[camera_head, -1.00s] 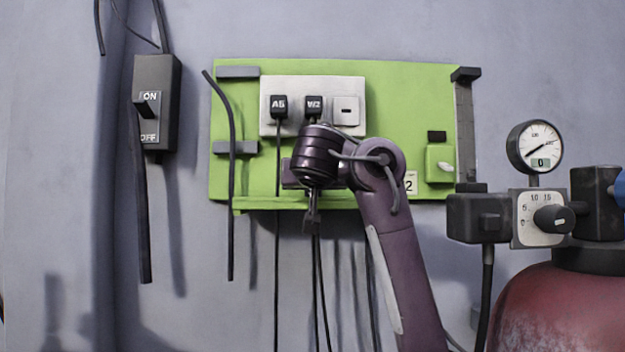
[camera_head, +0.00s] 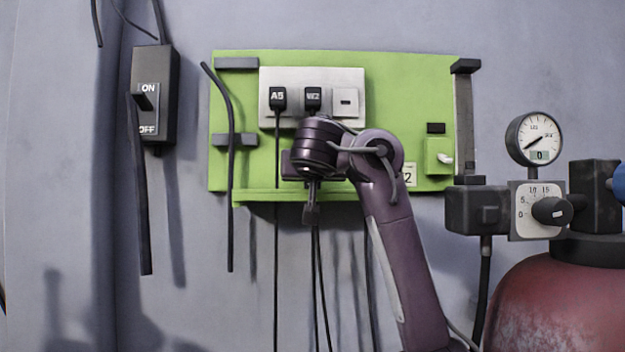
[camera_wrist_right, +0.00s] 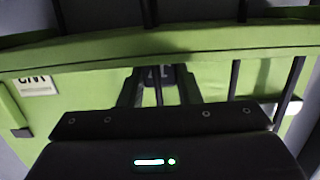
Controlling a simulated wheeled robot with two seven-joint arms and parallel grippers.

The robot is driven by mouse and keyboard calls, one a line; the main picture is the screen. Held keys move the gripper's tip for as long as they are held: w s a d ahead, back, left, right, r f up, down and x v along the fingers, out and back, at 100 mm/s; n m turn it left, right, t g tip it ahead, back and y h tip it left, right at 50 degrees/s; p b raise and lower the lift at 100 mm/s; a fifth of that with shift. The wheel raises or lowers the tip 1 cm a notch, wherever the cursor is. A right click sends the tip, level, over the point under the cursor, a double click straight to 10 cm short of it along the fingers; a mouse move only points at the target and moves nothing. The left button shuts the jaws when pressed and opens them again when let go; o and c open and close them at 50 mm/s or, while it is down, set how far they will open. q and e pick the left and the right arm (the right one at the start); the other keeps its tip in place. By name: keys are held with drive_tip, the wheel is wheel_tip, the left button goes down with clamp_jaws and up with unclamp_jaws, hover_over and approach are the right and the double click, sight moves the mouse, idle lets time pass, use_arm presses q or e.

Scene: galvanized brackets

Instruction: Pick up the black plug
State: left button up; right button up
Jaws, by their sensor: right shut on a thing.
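In the head view two black plugs sit in the white socket plate (camera_head: 352,77): the left plug (camera_head: 278,98) is marked A5 and the middle plug (camera_head: 313,98) has a less legible label. The right outlet (camera_head: 345,101) has no plug. My right gripper (camera_head: 311,214) is below these plugs, low in front of the green board (camera_head: 405,110); my wrist partly covers it. In the right wrist view my right gripper (camera_wrist_right: 158,88) is shut on a dark block, seemingly a black plug (camera_wrist_right: 158,76), with a faint pale marking. My left gripper is not in view.
A green ledge (camera_head: 262,196) runs along the board's bottom. Black cables (camera_head: 276,260) hang below it. An ON/OFF switch box (camera_head: 155,95) is at left. A gauge (camera_head: 538,138), a regulator (camera_head: 530,211) and a red tank (camera_head: 555,305) stand at right.

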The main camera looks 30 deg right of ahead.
drive_tip(key=shift+s+r, duration=0.1)
wheel_tip(320, 180, up, 7)
drive_tip(key=f+b+v, duration=0.1)
drive_tip(key=b+v, duration=0.7)
drive_tip(key=v, duration=1.1)
drive_tip(key=shift+s+a, duration=0.25)
drive_tip(key=shift+s, duration=0.2)
drive_tip(key=shift+f+b, duration=0.1)
drive_tip(key=shift+b, duration=0.2)
